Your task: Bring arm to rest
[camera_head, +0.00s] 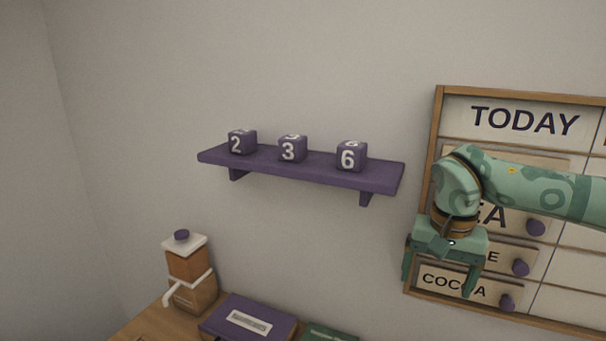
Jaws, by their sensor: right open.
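My right arm comes in from the right edge, a patterned green arm that bends down at its wrist. My right gripper (437,284) points downward, open and empty, in front of the lower left of the menu board (439,112). It covers part of the lettering on the board. My left gripper is not in view.
A purple shelf (380,180) on the wall holds cubes numbered 2 (241,142), 3 (292,149) and 6 (350,156). Below are an orange and white grinder-like device (188,266), a purple book or box (262,311) and a green item (328,334) on a wooden surface (150,322).

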